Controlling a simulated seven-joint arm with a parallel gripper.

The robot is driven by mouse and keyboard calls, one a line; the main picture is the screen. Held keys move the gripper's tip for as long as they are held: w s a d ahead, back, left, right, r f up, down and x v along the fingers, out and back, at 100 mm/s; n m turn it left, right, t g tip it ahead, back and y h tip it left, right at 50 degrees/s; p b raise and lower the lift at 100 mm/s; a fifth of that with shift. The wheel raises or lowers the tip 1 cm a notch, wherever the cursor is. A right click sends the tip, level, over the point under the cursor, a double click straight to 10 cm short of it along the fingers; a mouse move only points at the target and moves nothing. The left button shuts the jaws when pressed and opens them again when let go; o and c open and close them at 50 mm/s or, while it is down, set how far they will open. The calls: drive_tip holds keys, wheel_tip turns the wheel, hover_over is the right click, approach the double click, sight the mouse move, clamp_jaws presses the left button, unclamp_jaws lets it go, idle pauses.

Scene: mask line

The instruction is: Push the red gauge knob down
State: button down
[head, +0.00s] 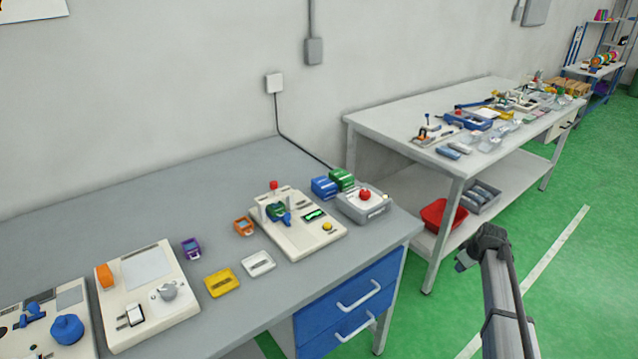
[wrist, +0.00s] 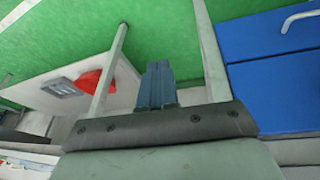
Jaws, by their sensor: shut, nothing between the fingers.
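A small red knob (head: 273,185) tops a post on a cream device (head: 310,240) near the right end of the grey bench. A larger round red knob (head: 365,195) sits on a grey box (head: 377,212) just to its right. I cannot tell for certain which is the gauge knob. My gripper (head: 462,264) is off the bench's right end, over the floor, apart from both knobs. In the wrist view my gripper (wrist: 157,72) shows its blue-grey fingers shut together and empty. Neither knob can be made out in that view.
Blue and green blocks (head: 333,184) stand behind the grey box. Small orange, white and yellow parts (head: 222,281) lie left of the cream device. A second, cluttered table (head: 400,125) with a red bin (head: 443,214) below stands behind. Green floor lies open at right.

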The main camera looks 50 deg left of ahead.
drive_tip(key=s+a+r+n+y, duration=0.1)
drive_tip(key=s+a+r+n, duration=0.2)
drive_tip(key=a+r, duration=1.1)
drive_tip(key=s+a+r+n+y, duration=0.2)
drive_tip(key=a+r+n, duration=0.1)
drive_tip(key=a+r, duration=1.1)
drive_tip(key=n+g+h, duration=0.3)
drive_tip(key=n+h, duration=0.1)
drive_tip(key=h, duration=0.1)
approach(274, 182)
drive_tip(key=shift+s+a, duration=0.2)
drive_tip(key=shift+a, duration=0.05)
drive_tip(key=shift+f, duration=0.2)
drive_tip(key=shift+s+a+f, duration=0.1)
drive_tip(key=shift+a+f, duration=0.05)
drive_tip(key=shift+f, duration=1.55)
drive_tip(key=shift+s+a+f, duration=0.1)
drive_tip(key=shift+a+f, duration=0.05)
drive_tip(key=shift+f, duration=1.55)
